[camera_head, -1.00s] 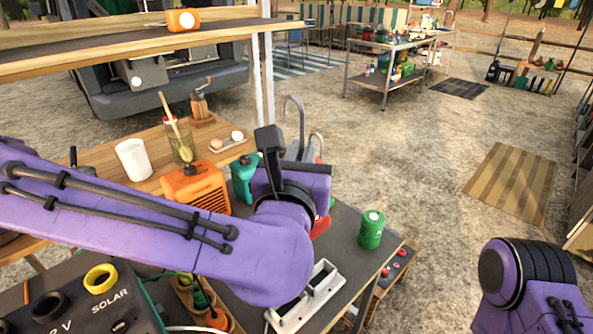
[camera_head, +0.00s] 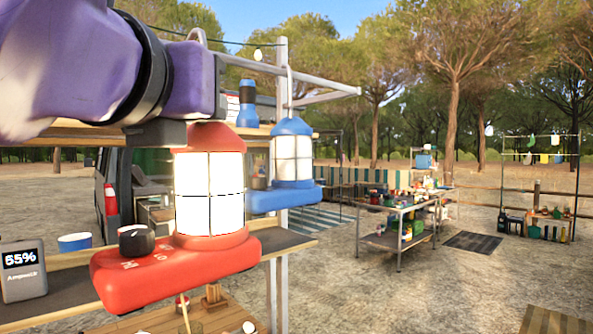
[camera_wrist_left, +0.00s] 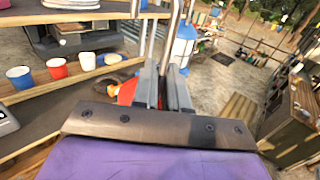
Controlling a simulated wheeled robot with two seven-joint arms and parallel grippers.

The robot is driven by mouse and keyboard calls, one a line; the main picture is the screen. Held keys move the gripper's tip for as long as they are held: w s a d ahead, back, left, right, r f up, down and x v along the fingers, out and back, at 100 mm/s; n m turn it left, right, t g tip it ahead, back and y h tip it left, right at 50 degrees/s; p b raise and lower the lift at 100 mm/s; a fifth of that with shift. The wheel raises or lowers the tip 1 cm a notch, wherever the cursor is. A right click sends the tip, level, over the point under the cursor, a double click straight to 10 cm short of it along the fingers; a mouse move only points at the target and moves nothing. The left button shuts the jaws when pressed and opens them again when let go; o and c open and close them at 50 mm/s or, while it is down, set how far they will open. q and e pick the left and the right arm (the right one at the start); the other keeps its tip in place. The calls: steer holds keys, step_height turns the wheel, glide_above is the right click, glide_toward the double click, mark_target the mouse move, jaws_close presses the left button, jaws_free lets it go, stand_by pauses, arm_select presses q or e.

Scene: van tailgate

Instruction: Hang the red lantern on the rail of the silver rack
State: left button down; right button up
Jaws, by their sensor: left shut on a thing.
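The red lantern (camera_head: 208,195), with a lit caged body and a red base, hangs upright in the air from my left gripper (camera_head: 200,118), which is shut on its handle. The fingertips are mostly hidden behind my wrist in the head view; in the left wrist view the closed fingers (camera_wrist_left: 164,88) hide most of the red lantern (camera_wrist_left: 127,92). The silver rack's rail (camera_head: 325,79) runs to the right behind the lantern from an upright post. The red lantern is left of and nearer than the rail's free end, apart from it. My right gripper is out of view.
A blue lantern (camera_head: 293,155) hangs from the rack, close to the right of the red one; it also shows in the left wrist view (camera_wrist_left: 183,45). Wooden shelves with cups (camera_wrist_left: 57,68) stand behind and left. Open air lies right of the rail.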

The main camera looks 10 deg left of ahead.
arm_select(q)
steer(key=s+a+r+m+h+p, duration=0.1)
steer(key=s+a+r+h+p, duration=0.1)
steer(key=s+a+r, duration=0.3)
step_height(320, 180, up, 3)
steer(key=a, duration=0.3)
steer(key=shift+s+r, duration=0.15)
steer(key=shift+s, duration=0.25)
steer(key=shift+w, duration=0.1)
steer(key=w+a+f+b, duration=0.3)
steer(key=w+a+f, duration=0.1)
steer(key=a, duration=0.3)
steer(key=shift+w+f, duration=0.25)
steer(key=shift+w, duration=0.45)
steer(key=shift+d, duration=0.1)
